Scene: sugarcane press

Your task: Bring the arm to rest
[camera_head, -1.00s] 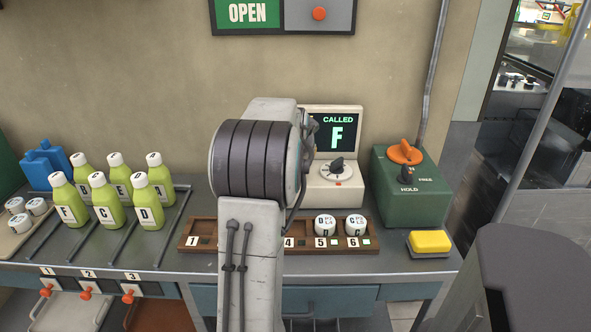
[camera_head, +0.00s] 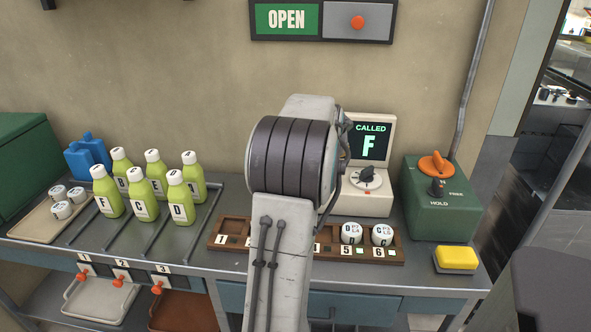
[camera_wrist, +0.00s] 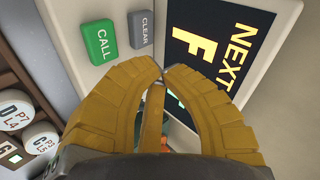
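My arm (camera_head: 285,215) stands upright in the middle of the head view and hides my gripper there. Behind the fingers is a pale panel with a green CALL button (camera_wrist: 99,43), a grey CLEAR button (camera_wrist: 141,29) and a dark screen (camera_wrist: 213,55) reading NEXT F. In the head view a cream console (camera_head: 367,165) behind my arm reads CALLED F.
Green bottles (camera_head: 180,200) stand in rails at left. A numbered wooden rack (camera_head: 345,248) holds two white caps (camera_head: 382,234), partly behind my arm. A green box (camera_head: 440,210) with an orange knob and a yellow block (camera_head: 456,257) are at right.

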